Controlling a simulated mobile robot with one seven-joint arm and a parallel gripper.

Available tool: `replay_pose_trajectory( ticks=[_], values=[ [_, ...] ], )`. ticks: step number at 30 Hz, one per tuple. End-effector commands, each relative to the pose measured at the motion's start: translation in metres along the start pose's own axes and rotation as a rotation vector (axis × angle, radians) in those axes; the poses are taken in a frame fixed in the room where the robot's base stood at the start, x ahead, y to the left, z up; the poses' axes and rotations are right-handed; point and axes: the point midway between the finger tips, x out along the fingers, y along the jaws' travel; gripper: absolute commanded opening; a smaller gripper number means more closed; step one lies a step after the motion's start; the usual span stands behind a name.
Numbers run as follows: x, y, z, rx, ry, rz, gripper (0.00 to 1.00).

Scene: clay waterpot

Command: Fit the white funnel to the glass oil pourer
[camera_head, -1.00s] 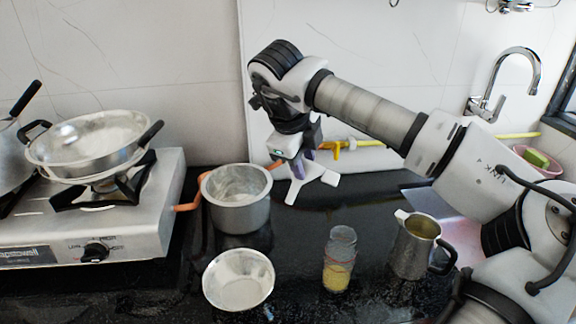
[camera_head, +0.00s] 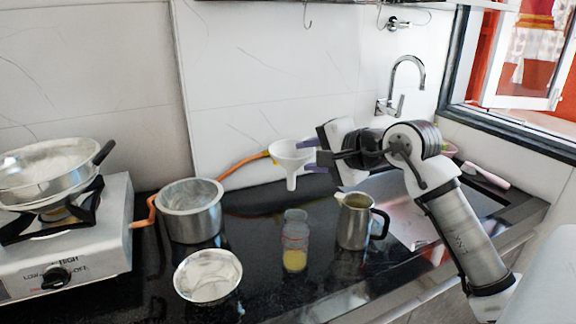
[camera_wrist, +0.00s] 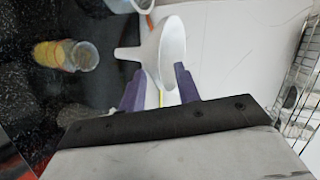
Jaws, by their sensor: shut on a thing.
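The white funnel (camera_head: 292,155) is held in the air, wide mouth up and spout down, in the head view. My gripper (camera_head: 309,156) comes from the right with its purple fingers shut on the funnel's side. The wrist view shows the funnel (camera_wrist: 170,52) at the fingertips. The glass oil pourer (camera_head: 295,231), clear with yellow oil at its bottom, stands upright on the black counter, below the funnel and apart from it. It also shows in the wrist view (camera_wrist: 84,56), to the left of the funnel.
A metal jug (camera_head: 350,226) stands just right of the pourer. A metal bowl (camera_head: 207,277) and a pot (camera_head: 192,220) are to its left. The stove (camera_head: 75,250) is at far left, the sink and tap (camera_head: 392,100) at right. The wall is close behind.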

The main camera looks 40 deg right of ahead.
Motion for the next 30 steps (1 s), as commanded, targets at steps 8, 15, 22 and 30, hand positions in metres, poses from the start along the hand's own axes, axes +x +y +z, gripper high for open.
replay_pose_trajectory(
  ticks=[8, 15, 22, 30],
  values=[
    [-0.007, 0.003, -0.007, -0.005, -0.006, -0.028, 0.07],
    [-0.002, 0.014, -0.006, -0.003, -0.006, -0.026, 0.07],
    [0.005, 0.030, -0.004, -0.002, -0.006, -0.027, 0.07],
    [0.015, 0.051, -0.001, -0.004, -0.006, -0.026, 0.07]
  ],
)
